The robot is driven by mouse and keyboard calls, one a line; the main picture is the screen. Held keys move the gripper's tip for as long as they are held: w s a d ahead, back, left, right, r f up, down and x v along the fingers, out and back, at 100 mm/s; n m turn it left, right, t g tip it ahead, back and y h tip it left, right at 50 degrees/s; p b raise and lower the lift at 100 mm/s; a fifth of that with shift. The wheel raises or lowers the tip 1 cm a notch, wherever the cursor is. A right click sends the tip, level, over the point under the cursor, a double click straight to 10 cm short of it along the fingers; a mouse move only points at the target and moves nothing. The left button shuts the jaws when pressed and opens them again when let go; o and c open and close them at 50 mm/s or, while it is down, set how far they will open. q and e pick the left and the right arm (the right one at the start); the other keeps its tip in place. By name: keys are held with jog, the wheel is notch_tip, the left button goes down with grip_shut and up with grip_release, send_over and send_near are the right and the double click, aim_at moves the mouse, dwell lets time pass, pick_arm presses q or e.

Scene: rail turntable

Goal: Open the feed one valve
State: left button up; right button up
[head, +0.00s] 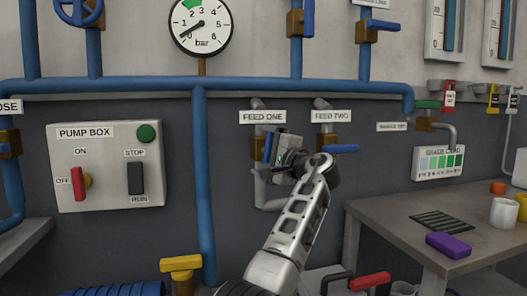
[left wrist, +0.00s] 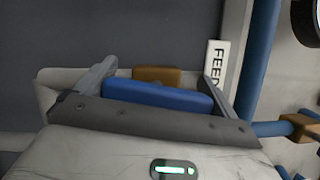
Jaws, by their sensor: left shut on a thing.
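The feed one valve (head: 258,143) is on the wall under the FEED ONE label (head: 262,117), with a brown body and a blue lever (head: 267,147). The lever looks upright, in line with its pipe. My left gripper (head: 275,151) is at the lever and shut on it. In the left wrist view the blue lever (left wrist: 157,95) lies between the fingers in front of the brown body (left wrist: 157,75); part of the finger contact is hidden. My right gripper is not in view.
The feed two valve (head: 326,142) is close on the right, its blue lever (head: 343,149) pointing sideways. A blue pipe (head: 203,190) and the pump box (head: 108,165) are left. A gauge (head: 201,24) hangs above. A table (head: 385,215) with cups and a purple block (head: 449,245) stands right.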

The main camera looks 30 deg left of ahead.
pick_arm(q)
jog(key=shift+f, duration=0.15)
jog(key=o, duration=0.6)
jog(key=shift+d, duration=0.1)
jog(key=v, duration=1.6)
jog(key=shift+b, duration=0.35)
jog(key=shift+f, duration=0.1)
